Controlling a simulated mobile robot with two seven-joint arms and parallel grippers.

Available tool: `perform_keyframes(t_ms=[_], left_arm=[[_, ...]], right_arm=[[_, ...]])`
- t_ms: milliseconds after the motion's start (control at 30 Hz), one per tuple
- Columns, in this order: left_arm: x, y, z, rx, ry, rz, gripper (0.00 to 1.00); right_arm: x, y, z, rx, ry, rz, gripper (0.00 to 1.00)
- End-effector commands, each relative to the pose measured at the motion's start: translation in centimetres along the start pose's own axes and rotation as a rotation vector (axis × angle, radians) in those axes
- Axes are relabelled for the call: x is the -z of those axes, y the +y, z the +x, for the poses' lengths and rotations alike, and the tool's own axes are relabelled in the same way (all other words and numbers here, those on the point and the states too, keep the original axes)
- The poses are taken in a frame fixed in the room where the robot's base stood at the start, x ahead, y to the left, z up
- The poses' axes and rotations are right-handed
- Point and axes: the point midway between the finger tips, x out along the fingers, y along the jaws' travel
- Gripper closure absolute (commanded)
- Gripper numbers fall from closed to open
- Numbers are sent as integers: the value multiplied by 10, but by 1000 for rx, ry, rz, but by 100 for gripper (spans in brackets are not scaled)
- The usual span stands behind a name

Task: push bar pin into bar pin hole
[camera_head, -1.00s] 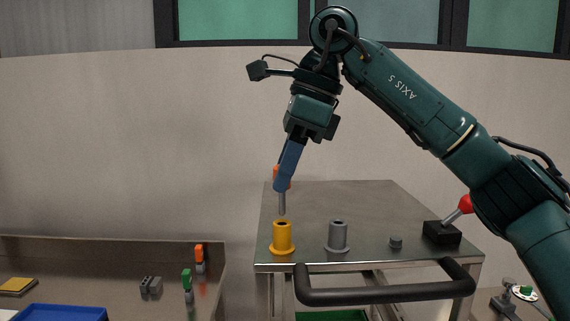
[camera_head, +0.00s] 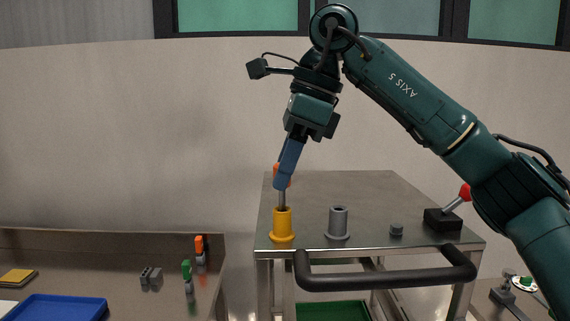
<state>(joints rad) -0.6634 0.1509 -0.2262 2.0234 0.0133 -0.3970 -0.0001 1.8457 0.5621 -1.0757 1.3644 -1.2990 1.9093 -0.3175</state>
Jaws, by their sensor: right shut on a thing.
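My right gripper (camera_head: 287,180) is shut on the bar pin, which has an orange top (camera_head: 278,172) and a grey metal shaft (camera_head: 282,198). The pin points down, and its lower tip meets the top of the yellow flanged holder (camera_head: 282,226) at the cart's front left. The tip is hidden there, so I cannot tell how deep it sits. A grey flanged holder (camera_head: 338,224) with an open top stands to the right on the same cart top. My left gripper is out of view.
The metal cart (camera_head: 375,192) has a black handle (camera_head: 385,282) in front. A small grey knob (camera_head: 396,230) and a red-tipped lever (camera_head: 455,205) stand on its right side. A left bench (camera_head: 110,268) holds a blue tray (camera_head: 62,308), a green-topped pin (camera_head: 187,272) and an orange-topped pin (camera_head: 199,250).

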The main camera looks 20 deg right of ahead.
Motion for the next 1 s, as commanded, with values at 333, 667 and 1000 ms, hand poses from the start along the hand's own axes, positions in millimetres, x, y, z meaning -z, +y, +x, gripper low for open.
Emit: perform_keyframes(t_ms=[333, 667, 1000], left_arm=[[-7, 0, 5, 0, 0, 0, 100], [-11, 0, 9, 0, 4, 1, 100], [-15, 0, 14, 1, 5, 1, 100]], right_arm=[[4, 0, 9, 0, 0, 0, 100], [6, 0, 18, 1, 0, 0, 100], [10, 0, 26, 1, 0, 0, 100]])
